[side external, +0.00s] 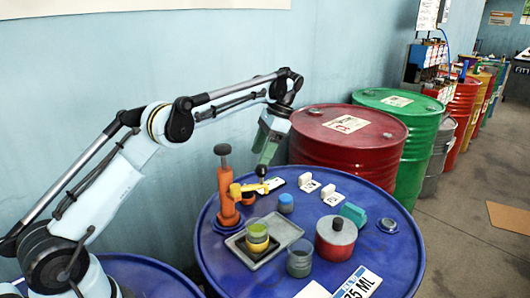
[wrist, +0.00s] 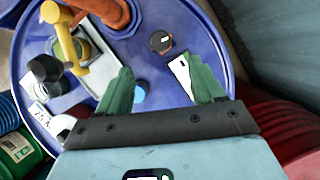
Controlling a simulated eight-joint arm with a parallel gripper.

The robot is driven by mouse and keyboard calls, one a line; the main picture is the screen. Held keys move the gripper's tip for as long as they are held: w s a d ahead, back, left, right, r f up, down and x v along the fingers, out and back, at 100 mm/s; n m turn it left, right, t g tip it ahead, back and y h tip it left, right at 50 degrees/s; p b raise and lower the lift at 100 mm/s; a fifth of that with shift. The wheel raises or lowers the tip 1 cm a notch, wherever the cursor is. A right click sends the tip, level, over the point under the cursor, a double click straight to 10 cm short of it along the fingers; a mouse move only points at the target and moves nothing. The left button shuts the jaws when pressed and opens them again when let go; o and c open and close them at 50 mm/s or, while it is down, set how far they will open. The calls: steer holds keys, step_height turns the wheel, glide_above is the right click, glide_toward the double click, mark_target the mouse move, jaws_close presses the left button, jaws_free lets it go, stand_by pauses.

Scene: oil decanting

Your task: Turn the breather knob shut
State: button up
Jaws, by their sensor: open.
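A dark round knob (wrist: 160,42) with a small pale mark on top, which looks like the breather knob, sits on the blue drum top near the orange pump's foot. In the side view, my gripper (side external: 266,143) points down above the back of the drum top, close behind the spout.
The orange pump (side external: 226,190) stands left of my gripper. A grey tray (side external: 285,231) holds a yellow-green cup. A blue cap (side external: 286,203), a red can (side external: 336,237), a teal block (side external: 353,214) and white cards share the blue drum (side external: 380,199). A red drum (side external: 345,125) stands behind.

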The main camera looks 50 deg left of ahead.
steer(key=x, duration=1)
steer(key=shift+f, duration=0.3)
